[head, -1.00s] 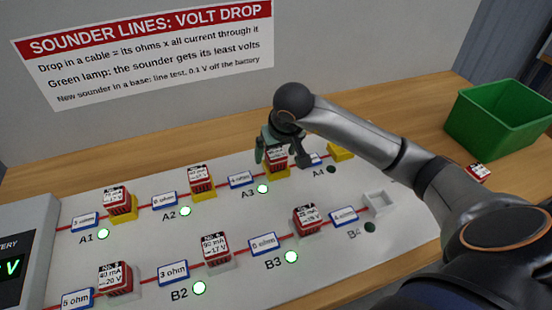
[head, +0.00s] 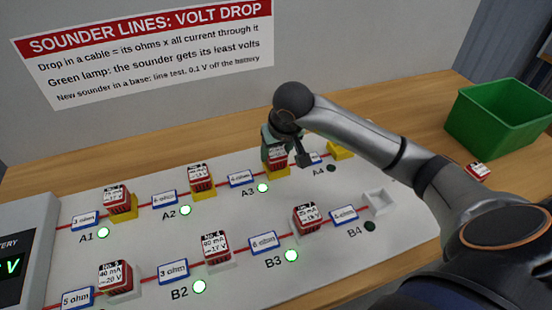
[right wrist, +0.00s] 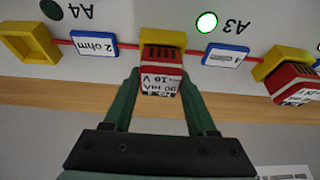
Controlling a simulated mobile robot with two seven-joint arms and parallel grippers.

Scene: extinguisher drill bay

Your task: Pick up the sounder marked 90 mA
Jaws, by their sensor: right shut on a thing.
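My right gripper (head: 272,146) is at position A3 on the sounder board. Its green fingers also show in the right wrist view (right wrist: 157,88), one on each side of a red sounder with a white label (right wrist: 159,80). The gripper is shut on this sounder, which still sits at the yellow base (right wrist: 163,39). Its label is upside down in that view and seems to read 90 mA, 16 V. In the head view the sounder (head: 277,163) is partly hidden by the gripper. The left gripper is not in view.
Other red sounders stand at A1 (head: 117,201), A2 (head: 201,180), B2 (head: 214,249) and B3 (head: 306,218). The yellow A4 base (right wrist: 30,45) and pale B4 base (head: 380,202) are empty. A green bin (head: 500,120) and loose sounder (head: 478,171) are at right.

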